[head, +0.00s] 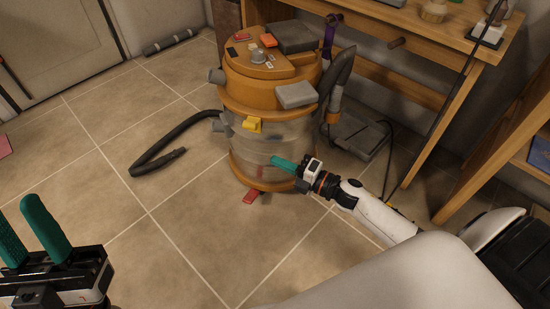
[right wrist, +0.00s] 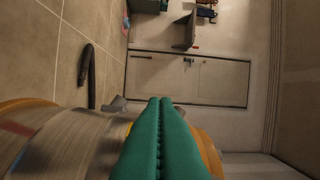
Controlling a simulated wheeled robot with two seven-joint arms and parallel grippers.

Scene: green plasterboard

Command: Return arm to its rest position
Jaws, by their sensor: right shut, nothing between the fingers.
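My right gripper (head: 284,163) has green fingers and is in front of the lower clear drum of the orange vacuum cleaner (head: 262,95). In the right wrist view its two green fingers (right wrist: 158,104) lie together with nothing between them. I cannot tell whether the fingertips touch the drum. My right arm (head: 365,205) reaches in from the lower right. My left gripper (head: 36,228) is at the lower left of the head view, its green fingers apart at the tips and empty. The vacuum also shows in the right wrist view (right wrist: 75,148).
A black hose (head: 160,160) lies on the tiled floor left of the vacuum. A wooden workbench (head: 425,45) stands behind and to the right, with a dark flat object (head: 357,137) on the floor under it. The floor (head: 110,190) at left is mostly clear.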

